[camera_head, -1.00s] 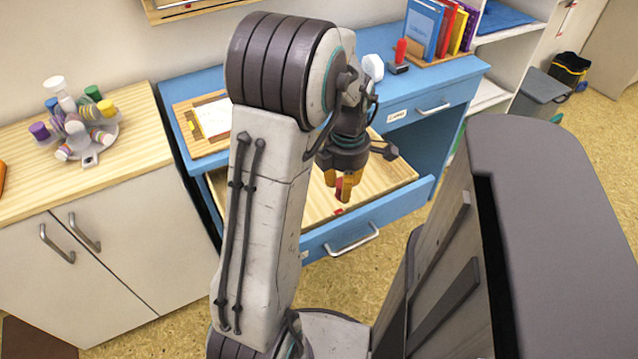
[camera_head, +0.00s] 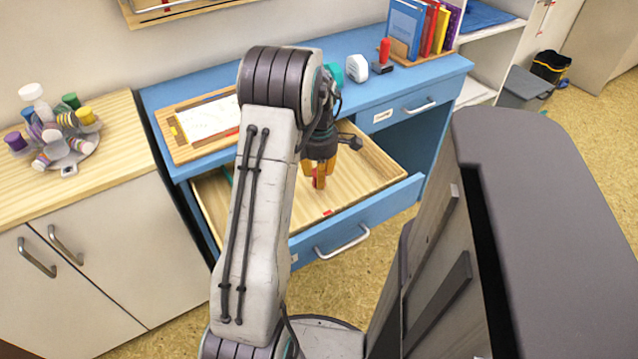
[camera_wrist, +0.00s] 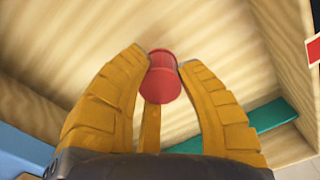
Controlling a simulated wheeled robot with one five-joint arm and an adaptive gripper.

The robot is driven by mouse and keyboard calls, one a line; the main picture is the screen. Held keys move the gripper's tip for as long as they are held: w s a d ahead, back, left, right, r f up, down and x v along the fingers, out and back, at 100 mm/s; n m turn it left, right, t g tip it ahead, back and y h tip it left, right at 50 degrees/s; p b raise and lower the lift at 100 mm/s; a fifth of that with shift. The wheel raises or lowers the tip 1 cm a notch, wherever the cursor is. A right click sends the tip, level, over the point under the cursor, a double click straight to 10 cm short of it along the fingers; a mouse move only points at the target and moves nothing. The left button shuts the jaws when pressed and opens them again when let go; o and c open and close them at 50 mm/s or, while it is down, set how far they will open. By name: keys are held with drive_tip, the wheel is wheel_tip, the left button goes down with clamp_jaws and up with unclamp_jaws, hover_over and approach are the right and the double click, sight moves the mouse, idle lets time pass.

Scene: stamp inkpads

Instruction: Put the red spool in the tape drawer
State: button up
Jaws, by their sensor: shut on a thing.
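The red spool (camera_wrist: 163,80) is held between the orange fingertips of my gripper (camera_wrist: 163,62) in the wrist view. In the head view the red spool (camera_head: 316,182) shows as a small red patch between the fingers of my gripper (camera_head: 319,178). My gripper points down over the open tape drawer (camera_head: 375,205), which has a pale wooden inside and a blue front with a silver handle. The spool is over the drawer's floor; whether it touches the floor I cannot tell. My arm hides part of the drawer's left side.
A teal strip (camera_wrist: 262,118) lies inside the drawer. On the blue desk (camera_head: 345,100) are a framed paper (camera_head: 208,118), a white object (camera_head: 357,68), a red-handled stamp (camera_head: 384,52) and upright books (camera_head: 425,30). A stamp carousel (camera_head: 58,135) stands on the left cabinet.

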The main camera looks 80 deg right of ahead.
drive_tip(key=shift+f+b, duration=0.3)
drive_tip(key=shift+f, duration=1.25)
drive_tip(key=shift+f, duration=0.15)
drive_tip(key=o, duration=0.9)
wheel_tip(320, 180, up, 12)
drive_tip(key=p, duration=0.3)
drive_tip(key=shift+a+r, duration=0.1)
drive_tip(key=shift+r, duration=0.1)
